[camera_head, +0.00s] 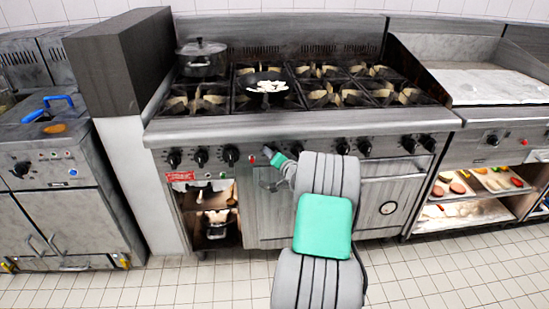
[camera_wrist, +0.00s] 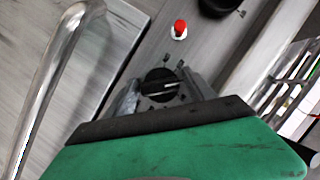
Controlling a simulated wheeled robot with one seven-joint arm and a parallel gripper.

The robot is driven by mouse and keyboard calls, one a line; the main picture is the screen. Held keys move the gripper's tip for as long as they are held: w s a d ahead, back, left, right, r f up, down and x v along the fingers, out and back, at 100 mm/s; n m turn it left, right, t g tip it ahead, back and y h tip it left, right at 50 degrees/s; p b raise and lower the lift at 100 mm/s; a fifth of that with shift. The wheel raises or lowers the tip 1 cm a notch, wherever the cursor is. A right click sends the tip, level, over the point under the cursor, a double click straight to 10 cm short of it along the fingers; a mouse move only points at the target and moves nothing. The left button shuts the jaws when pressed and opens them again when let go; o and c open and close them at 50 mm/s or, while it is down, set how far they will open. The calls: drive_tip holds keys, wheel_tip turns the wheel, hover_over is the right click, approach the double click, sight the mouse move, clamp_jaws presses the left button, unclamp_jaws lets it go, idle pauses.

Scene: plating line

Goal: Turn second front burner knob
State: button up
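The range (camera_head: 300,122) has a row of black knobs along its front panel; a clear one is the knob (camera_head: 231,155) left of my gripper. My gripper (camera_head: 268,151) is at the panel, just right of that knob. In the wrist view a round black knob (camera_wrist: 160,84) with a pale mark lies between the fingertips of my gripper (camera_wrist: 162,90). The fingers are spread with a finger on each side of it; I cannot tell if they touch it. In the head view my gripper hides this knob.
A black pan (camera_head: 250,84) with white food and a lidded pot (camera_head: 201,60) stand on the burners. In the wrist view a red button (camera_wrist: 179,29), another black knob (camera_wrist: 220,5) and a metal oven handle (camera_wrist: 45,75) are close to my gripper. Tiled floor (camera_head: 450,275) is clear.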

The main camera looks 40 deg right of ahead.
drive_tip(key=shift+o, duration=0.3)
drive_tip(key=v, duration=0.8)
